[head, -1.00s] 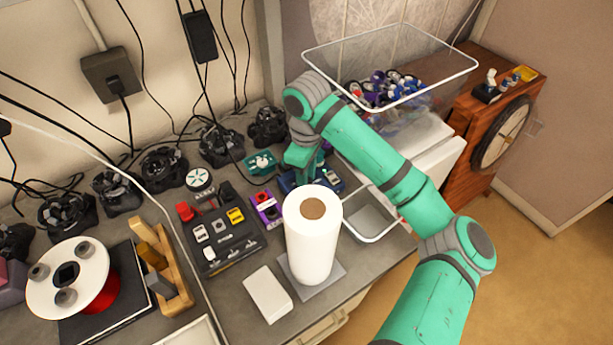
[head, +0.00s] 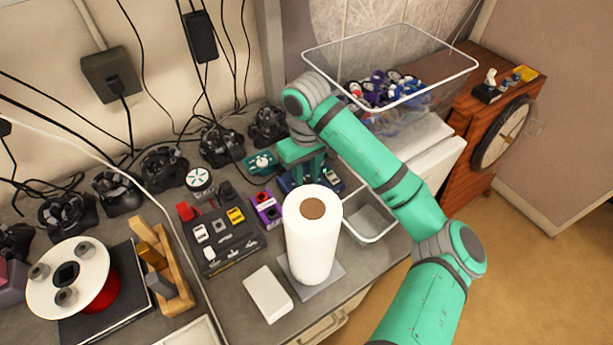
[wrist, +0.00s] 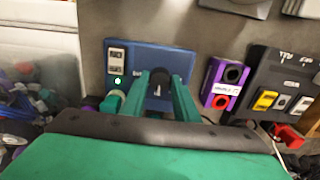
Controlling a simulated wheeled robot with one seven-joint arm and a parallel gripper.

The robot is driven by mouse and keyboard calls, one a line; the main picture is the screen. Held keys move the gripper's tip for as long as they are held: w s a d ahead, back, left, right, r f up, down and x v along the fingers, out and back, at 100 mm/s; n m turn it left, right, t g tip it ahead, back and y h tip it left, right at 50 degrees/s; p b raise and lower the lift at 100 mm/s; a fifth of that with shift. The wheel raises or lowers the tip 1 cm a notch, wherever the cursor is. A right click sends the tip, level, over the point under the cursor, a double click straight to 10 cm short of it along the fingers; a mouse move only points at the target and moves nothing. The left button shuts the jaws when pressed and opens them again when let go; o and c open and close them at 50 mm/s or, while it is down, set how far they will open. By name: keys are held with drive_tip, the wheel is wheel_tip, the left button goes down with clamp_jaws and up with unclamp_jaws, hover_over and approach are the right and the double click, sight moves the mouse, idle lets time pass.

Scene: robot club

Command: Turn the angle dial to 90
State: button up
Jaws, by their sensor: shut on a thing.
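The angle dial is a dark knob (wrist: 159,78) on a blue box (wrist: 172,58) in the wrist view. The box has a white switch panel and a lit green light at its left. My gripper (wrist: 160,80) is shut on the knob, one green finger on each side. The fingers hide parts of the box's markings, and I cannot read the dial's setting. In the head view my gripper (head: 308,177) reaches down onto the blue box (head: 331,179), which shows only in part behind the paper roll.
A white paper roll (head: 311,245) stands close in front of my gripper. A purple box (head: 266,208) and a black switch panel (head: 224,244) lie to the left. A wire-rimmed bin (head: 366,220) is to the right, and a clear tub (head: 440,82) stands behind.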

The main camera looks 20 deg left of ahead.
sight(306, 181)
idle(0.3)
drive_tip(key=o, duration=1.1)
drive_tip(key=shift+c, duration=0.2)
wheel_tip(306, 181, up, 11)
